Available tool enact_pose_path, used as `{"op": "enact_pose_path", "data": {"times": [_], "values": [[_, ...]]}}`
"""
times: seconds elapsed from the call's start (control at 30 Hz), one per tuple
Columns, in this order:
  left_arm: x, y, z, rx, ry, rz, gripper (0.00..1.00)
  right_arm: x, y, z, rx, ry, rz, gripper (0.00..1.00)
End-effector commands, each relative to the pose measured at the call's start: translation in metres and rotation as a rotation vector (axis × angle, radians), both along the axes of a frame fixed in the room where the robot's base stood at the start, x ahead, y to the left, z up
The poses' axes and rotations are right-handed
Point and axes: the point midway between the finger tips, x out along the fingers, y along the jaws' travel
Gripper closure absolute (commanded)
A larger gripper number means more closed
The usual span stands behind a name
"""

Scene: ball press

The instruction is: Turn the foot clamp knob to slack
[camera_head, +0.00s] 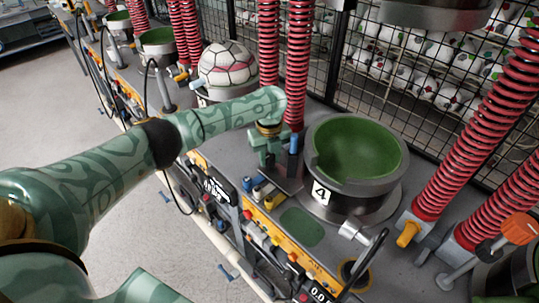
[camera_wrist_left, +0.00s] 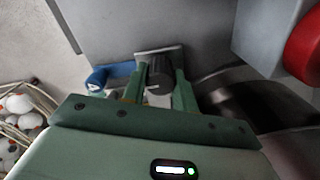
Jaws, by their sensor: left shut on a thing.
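My left gripper (camera_head: 270,160) is beside the green-lined cup marked 4 (camera_head: 365,150). In the left wrist view its two green fingers (camera_wrist_left: 159,92) are shut on a dark ribbed knob (camera_wrist_left: 159,74), one finger on each side. I take this to be the foot clamp knob. It has a pale mark across its lower part and sits in front of a grey metal plate (camera_wrist_left: 158,49). In the head view the gripper and wrist hide the knob. My right gripper is in neither view.
A blue part (camera_wrist_left: 108,74) lies close left of the fingers in the wrist view. Red coil springs (camera_head: 298,65) rise just behind the gripper. A panel with coloured buttons (camera_head: 265,215) runs along the front. A patterned ball (camera_head: 228,64) rests in the neighbouring station.

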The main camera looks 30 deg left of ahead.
Motion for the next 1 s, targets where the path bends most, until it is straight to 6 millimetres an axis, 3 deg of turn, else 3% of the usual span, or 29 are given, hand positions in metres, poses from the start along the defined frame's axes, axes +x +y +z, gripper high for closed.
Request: {"op": "enact_pose_path", "data": {"times": [0.5, 1.0], "values": [[0.000, -0.001, 0.004, -0.001, 0.002, 0.415, 0.94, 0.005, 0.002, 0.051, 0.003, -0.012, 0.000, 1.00], [0.001, -0.001, 0.002, 0.000, 0.002, 0.890, 0.94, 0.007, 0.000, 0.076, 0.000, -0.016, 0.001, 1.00]]}}
